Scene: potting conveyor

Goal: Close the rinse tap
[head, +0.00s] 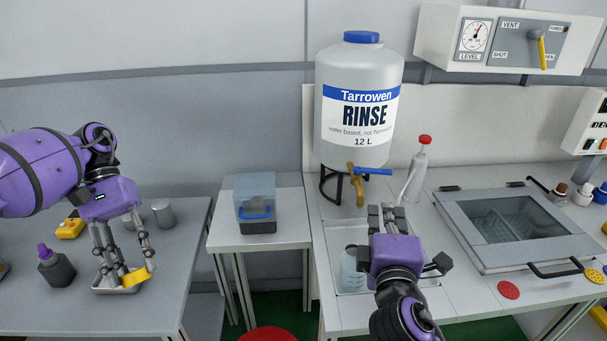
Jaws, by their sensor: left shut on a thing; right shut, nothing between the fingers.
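The rinse tap (358,186) is a brass tap at the base of the large white Tarrowen RINSE container (360,92). Its blue lever (375,171) points sideways to the right, across the downward spout. I cannot make out any liquid running from it. My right gripper (387,212) is shut and empty, below and slightly right of the tap and lever, apparently apart from them. My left gripper (126,272) is shut on a yellow piece (138,277) above a small metal tray (115,290) on the left table, far from the tap.
A clear bottle (351,270) stands in the sink (345,230) beside my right gripper. A white wash bottle with a red cap (416,170) stands right of the tap. A glass-lidded unit (515,227) fills the right counter. A clear box (256,200) sits on the middle table.

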